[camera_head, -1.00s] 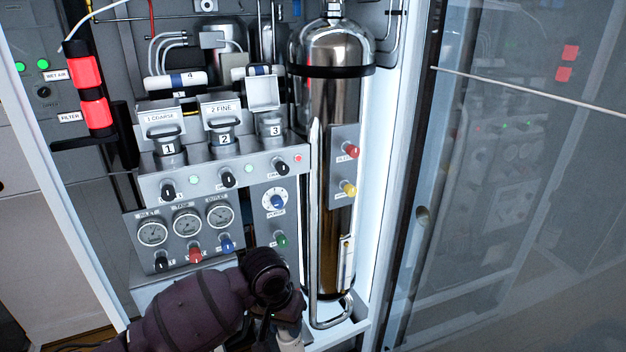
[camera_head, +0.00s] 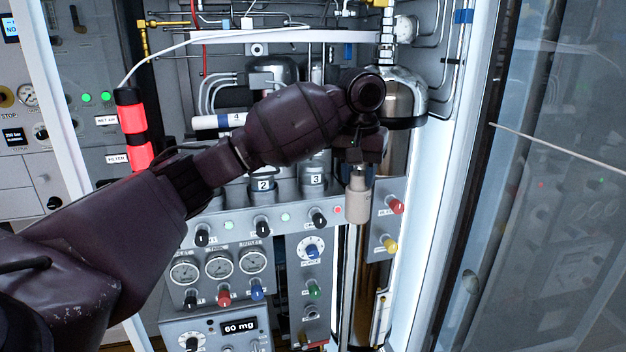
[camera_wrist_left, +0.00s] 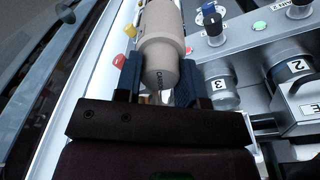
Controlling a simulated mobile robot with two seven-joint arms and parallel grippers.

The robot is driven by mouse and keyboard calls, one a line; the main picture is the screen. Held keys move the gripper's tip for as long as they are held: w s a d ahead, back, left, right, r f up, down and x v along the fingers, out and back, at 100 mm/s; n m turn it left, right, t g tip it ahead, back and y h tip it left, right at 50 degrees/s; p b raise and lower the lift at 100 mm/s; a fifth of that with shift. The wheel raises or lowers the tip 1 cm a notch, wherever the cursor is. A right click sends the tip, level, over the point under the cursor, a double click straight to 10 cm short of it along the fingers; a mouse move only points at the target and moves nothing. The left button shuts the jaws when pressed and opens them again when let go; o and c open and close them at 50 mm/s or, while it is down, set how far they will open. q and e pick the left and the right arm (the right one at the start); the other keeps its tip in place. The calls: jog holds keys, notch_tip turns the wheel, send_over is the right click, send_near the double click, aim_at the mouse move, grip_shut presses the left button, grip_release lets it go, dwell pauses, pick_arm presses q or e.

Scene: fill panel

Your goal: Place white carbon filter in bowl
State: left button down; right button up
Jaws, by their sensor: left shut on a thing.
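My left gripper (camera_head: 358,165) is shut on the white carbon filter (camera_head: 357,203), a pale beige cylinder hanging upright in the head view, in front of the steel tank and to the right of the numbered housings. In the left wrist view both fingers (camera_wrist_left: 159,78) clasp the narrow end of the filter (camera_wrist_left: 163,35). Housing 3 (camera_head: 316,181) and housing 2 (camera_head: 263,186) stand left of the filter. Housing 3 also shows in the left wrist view (camera_wrist_left: 222,93). My arm hides housing 1 and the housings' upper parts. Which housing is the bowl, I cannot tell. My right gripper is out of view.
The steel tank (camera_head: 398,98) stands close behind the gripper. Red (camera_head: 396,206) and yellow (camera_head: 390,244) knobs are close to the filter on the right. Gauges (camera_head: 219,264) and a display (camera_head: 239,327) sit below. A glass door (camera_head: 560,200) stands at right.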

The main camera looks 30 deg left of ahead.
pick_arm(q)
jog(key=shift+n, duration=0.3)
jog(key=r, duration=0.4)
jog(key=a+r, duration=0.1)
jog(key=r, duration=0.2)
jog(key=shift+w+a+r, duration=0.1)
jog(key=shift+a+r, duration=0.05)
jog(key=shift+r, duration=0.25)
send_over(313, 174)
jog(key=w, duration=0.2)
notch_tip(313, 174, down, 7)
jog(key=a+p, duration=0.1)
jog(key=a, duration=0.1)
jog(key=shift+w, duration=0.4)
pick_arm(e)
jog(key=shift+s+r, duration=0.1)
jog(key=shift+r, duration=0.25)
